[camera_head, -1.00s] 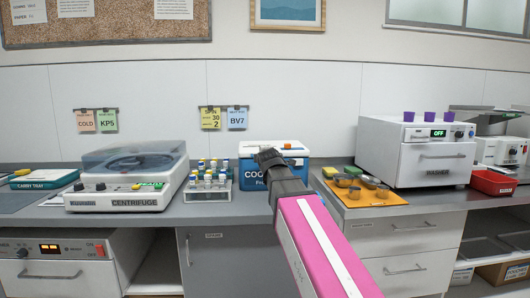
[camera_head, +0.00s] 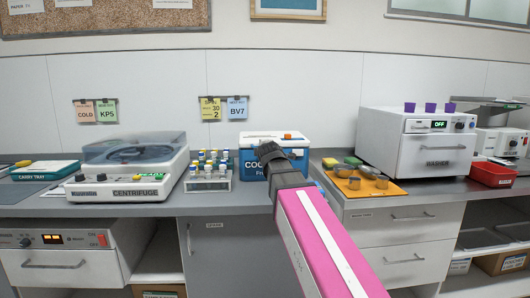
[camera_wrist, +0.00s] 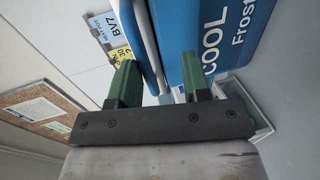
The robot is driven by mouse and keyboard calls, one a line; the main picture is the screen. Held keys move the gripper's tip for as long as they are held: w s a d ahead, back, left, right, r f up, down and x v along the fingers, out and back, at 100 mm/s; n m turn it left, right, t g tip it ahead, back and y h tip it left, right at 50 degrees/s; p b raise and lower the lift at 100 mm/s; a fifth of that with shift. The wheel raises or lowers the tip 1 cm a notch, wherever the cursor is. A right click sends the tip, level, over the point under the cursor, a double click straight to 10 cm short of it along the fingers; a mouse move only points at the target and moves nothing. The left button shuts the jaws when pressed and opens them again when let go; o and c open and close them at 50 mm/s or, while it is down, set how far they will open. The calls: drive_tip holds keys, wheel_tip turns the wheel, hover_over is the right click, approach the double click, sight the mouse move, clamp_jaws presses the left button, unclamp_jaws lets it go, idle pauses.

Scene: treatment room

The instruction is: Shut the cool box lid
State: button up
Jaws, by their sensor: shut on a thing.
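The cool box (camera_head: 250,165) stands at the back of the counter, blue with white lettering. Its white lid (camera_head: 262,137) with an orange spot lies over its top, looking about level; my gripper hides part of it, and I cannot tell whether it is fully down. In the wrist view, the blue wall of the cool box (camera_wrist: 240,35) is close at the right, turned sideways. My gripper (camera_wrist: 160,82) has its green fingers on either side of the lid's edge (camera_wrist: 150,45), shut on it. In the head view my gripper (camera_head: 268,150) is at the box's front.
A rack of tubes (camera_head: 208,183) and a centrifuge (camera_head: 130,170) stand left of the box. To the right are an orange tray (camera_head: 350,192) with small bowls, a white washer (camera_head: 415,150) and a red bin (camera_head: 493,175). Cards hang on the wall behind.

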drive_tip(key=v, duration=1)
drive_tip(key=shift+s, duration=0.4)
